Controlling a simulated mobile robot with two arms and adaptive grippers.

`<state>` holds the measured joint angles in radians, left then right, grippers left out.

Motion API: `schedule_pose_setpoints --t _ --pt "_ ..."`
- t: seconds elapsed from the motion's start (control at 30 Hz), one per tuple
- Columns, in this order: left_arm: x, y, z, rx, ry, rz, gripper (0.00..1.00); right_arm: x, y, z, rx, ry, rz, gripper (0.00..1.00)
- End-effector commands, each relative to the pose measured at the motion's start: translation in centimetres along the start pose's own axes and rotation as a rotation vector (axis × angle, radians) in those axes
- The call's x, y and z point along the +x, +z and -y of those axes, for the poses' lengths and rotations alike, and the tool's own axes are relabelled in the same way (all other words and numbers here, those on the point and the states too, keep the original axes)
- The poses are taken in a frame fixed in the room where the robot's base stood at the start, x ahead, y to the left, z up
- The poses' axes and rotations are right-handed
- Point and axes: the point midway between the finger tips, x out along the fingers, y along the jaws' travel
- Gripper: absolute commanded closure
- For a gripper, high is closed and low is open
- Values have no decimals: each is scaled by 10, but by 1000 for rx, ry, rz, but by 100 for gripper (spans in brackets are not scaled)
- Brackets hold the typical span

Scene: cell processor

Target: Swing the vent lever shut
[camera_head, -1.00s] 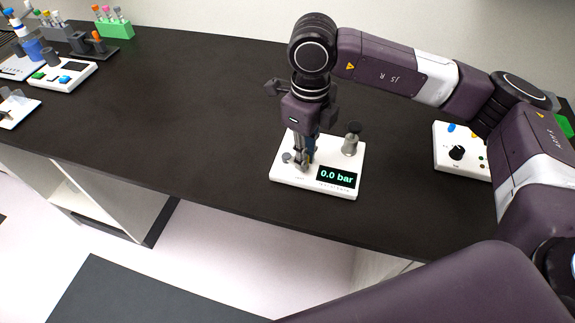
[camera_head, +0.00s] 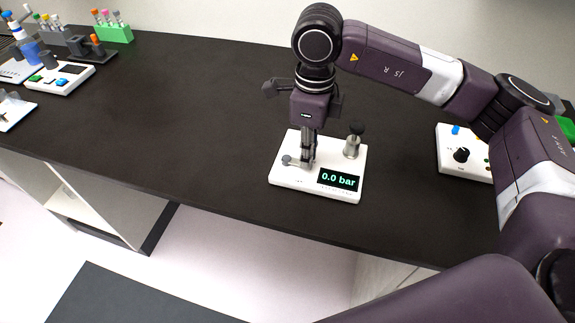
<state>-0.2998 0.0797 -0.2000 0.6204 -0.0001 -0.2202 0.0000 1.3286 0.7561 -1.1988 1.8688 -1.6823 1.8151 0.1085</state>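The white cell processor (camera_head: 285,178) sits on the dark bench, its display (camera_head: 339,180) reading 0.0 bar. A grey vent lever (camera_head: 289,160) shows at its left part, its round end to the left of my fingers. A metal post with a black knob (camera_head: 355,140) stands at the device's right back. My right gripper (camera_head: 308,163) points down over the device, its fingertips beside the lever. Its fingers look close together, but whether they are shut or touch the lever I cannot tell. My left gripper is not in view.
A second white device with a black dial (camera_head: 461,155) stands to the right, near my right arm. Several tube racks, including a green one (camera_head: 115,34), and small devices (camera_head: 62,78) fill the far left. The bench between is clear.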

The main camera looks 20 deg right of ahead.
Motion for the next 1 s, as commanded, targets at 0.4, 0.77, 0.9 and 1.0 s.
schedule_pose_setpoints --t 0.4,0.77,0.9,1.0 --pt "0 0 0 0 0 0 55 0 0 0 2 0 0 70" --pt "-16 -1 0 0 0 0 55 -27 0 0 2 -1 0 70" --pt "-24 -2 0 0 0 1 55 -42 0 0 2 -1 1 70" --pt "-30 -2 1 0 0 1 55 -52 0 0 2 -1 1 70"
